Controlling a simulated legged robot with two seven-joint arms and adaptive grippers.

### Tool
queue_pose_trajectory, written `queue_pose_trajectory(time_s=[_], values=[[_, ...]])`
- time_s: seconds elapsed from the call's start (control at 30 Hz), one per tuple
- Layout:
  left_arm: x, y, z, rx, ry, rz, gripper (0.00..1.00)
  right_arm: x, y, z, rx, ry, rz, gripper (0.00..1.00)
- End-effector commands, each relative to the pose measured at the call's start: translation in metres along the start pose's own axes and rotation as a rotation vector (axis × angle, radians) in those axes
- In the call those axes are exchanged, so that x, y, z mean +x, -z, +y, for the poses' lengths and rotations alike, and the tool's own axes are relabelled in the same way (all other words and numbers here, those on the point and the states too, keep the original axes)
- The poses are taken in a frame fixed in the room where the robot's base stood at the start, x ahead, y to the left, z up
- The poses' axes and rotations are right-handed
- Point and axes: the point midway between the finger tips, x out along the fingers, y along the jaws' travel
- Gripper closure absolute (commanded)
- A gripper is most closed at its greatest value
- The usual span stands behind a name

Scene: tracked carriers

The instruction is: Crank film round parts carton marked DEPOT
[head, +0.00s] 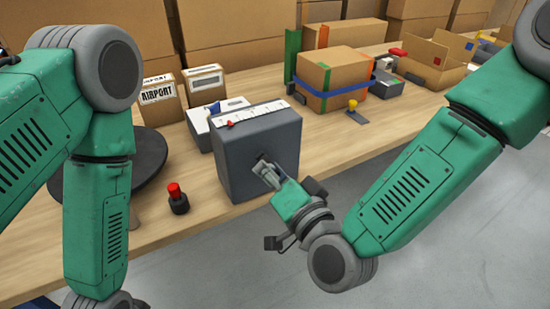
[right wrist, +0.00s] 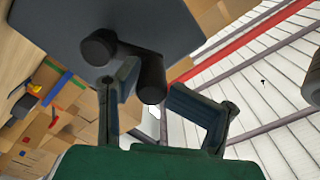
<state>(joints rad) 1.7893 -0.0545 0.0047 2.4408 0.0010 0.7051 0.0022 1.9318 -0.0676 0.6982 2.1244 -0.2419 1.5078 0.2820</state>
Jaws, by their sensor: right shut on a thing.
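A dark grey crank box (head: 255,155) stands at the table's front edge, with a pale scale strip and a red pointer (head: 230,124) on top. My right gripper (head: 265,175) is at its front face. In the right wrist view the black crank handle (right wrist: 151,80) lies between the fingers of my right gripper (right wrist: 150,92), which is shut on it. A dark round turntable (head: 150,165) shows partly behind my left arm. Two small cartons (head: 158,98) by it read AIRPORT. I see no DEPOT marking and cannot make out any film. My left gripper is out of view.
A red push button (head: 177,196) stands left of the crank box. A white-topped device (head: 205,125) is behind it. A blue-strapped carton (head: 332,78), a yellow-topped stamp (head: 353,110) and an open carton (head: 432,60) stand farther right. The table's right front is clear.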

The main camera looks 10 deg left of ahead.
Motion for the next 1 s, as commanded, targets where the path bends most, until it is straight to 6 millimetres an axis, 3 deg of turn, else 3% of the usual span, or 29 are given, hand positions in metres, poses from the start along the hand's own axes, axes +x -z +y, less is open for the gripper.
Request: queue_pose_trajectory(time_s=[0.03,0.5,1.0], values=[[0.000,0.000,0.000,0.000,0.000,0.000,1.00,-0.002,-0.005,0.010,-0.049,-0.024,-0.010,0.94],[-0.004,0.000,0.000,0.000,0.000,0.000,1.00,-0.002,-0.022,0.011,-0.471,-0.021,0.000,0.94],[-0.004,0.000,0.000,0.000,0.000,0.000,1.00,-0.002,-0.028,0.015,-0.705,-0.022,0.010,0.94]])
